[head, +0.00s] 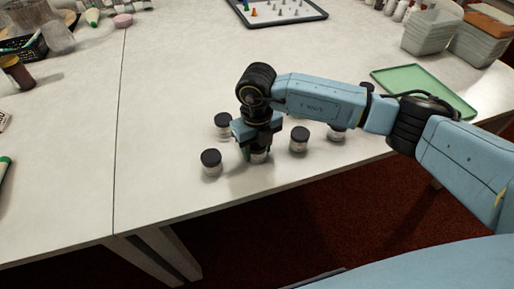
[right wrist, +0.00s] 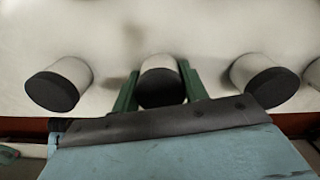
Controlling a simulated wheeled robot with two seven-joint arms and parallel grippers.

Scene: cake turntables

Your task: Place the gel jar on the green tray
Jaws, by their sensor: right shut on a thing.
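My right gripper (head: 255,150) points down over the white table and is shut on a small jar with a dark lid. In the right wrist view this jar (right wrist: 160,80) sits between the two green fingers (right wrist: 160,90). In the head view the jar (head: 259,157) is mostly hidden by the gripper; it is at table height, and I cannot tell whether it touches the table. I cannot read its label. The green tray (head: 425,88) lies at the right of the table, partly behind my right arm, and its visible part is empty. My left gripper is out of view.
Stacked clear containers (head: 428,38) stand beyond the tray. The table's front edge is near the gripper.

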